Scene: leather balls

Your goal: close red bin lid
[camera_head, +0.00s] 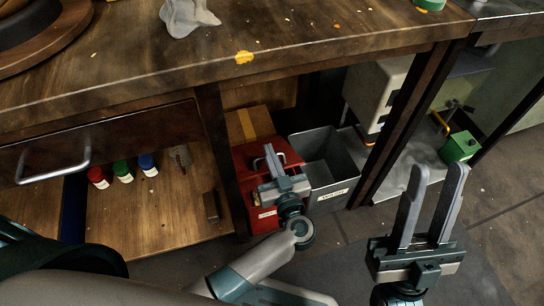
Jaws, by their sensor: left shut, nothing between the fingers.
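The red bin (262,222) stands on the floor under the workbench, with a white label on its front. Its red lid (246,163) covers the top and looks down or nearly down; my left gripper hides part of it, so I cannot tell whether it sits flush. My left gripper (268,151) is shut and empty, over the lid; I cannot tell whether it touches. My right gripper (436,168) is open and empty, well to the right, its fingers pointing up in the picture.
A grey open bin (325,165) stands right beside the red bin. A cardboard box (249,124) is behind. Bench legs (398,130) flank the space. A lower shelf (150,205) with small bottles is at left. A green container (459,147) is at right.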

